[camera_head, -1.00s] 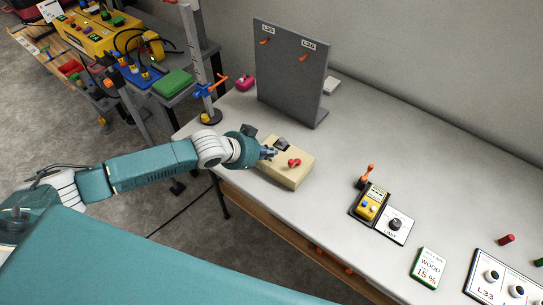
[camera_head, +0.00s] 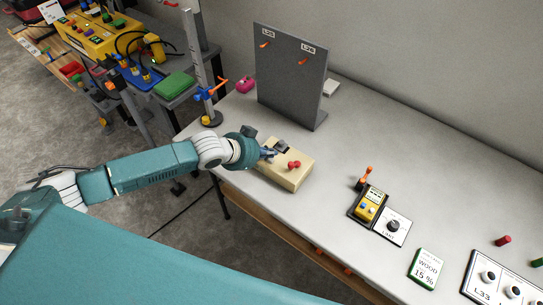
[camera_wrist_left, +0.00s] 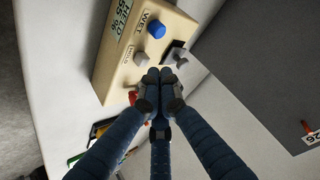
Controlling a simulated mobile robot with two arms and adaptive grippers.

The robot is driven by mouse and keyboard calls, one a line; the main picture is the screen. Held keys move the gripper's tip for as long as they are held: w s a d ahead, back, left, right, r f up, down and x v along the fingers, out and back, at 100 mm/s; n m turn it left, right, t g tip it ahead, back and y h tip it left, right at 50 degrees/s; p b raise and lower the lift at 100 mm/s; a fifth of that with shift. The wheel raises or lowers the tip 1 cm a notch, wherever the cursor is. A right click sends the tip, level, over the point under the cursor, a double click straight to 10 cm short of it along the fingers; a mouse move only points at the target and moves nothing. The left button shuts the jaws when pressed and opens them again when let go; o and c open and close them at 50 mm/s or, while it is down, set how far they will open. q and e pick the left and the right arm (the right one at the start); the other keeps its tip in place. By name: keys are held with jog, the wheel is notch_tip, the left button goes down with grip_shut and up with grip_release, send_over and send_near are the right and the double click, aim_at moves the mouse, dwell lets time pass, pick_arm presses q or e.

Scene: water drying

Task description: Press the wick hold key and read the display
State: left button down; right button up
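A beige box (camera_head: 292,176) with red knobs on top sits near the table's left end. In the left wrist view the beige box (camera_wrist_left: 108,68) shows a display (camera_wrist_left: 122,17) with "HELD" and a percent value, seemingly 55. A blue knob (camera_wrist_left: 156,29) stands by the label "WET", and a grey button (camera_wrist_left: 141,59) stands by a small blurred label. My left gripper (camera_head: 270,154) is over the box. In the left wrist view its fingertips (camera_wrist_left: 158,75) are together with nothing seen between them, close to the grey button. I cannot tell if they touch it. My right gripper is not in view.
A grey upright board (camera_head: 288,80) with orange hooks stands behind the box. A yellow meter (camera_head: 369,210), a dial plate (camera_head: 392,228) and a "WOOD 15 %" card (camera_head: 428,268) lie to the right. A green block (camera_head: 174,84) is on the side table. The table between is clear.

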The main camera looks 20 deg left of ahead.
aim_at(270, 164)
pick_arm(q)
jog(key=shift+r, duration=0.15)
jog(key=shift+r, duration=0.2)
notch_tip(270, 164, up, 6)
jog(key=p, duration=0.5)
jog(key=shift+f+p, duration=0.25)
jog(key=shift+p, duration=0.15)
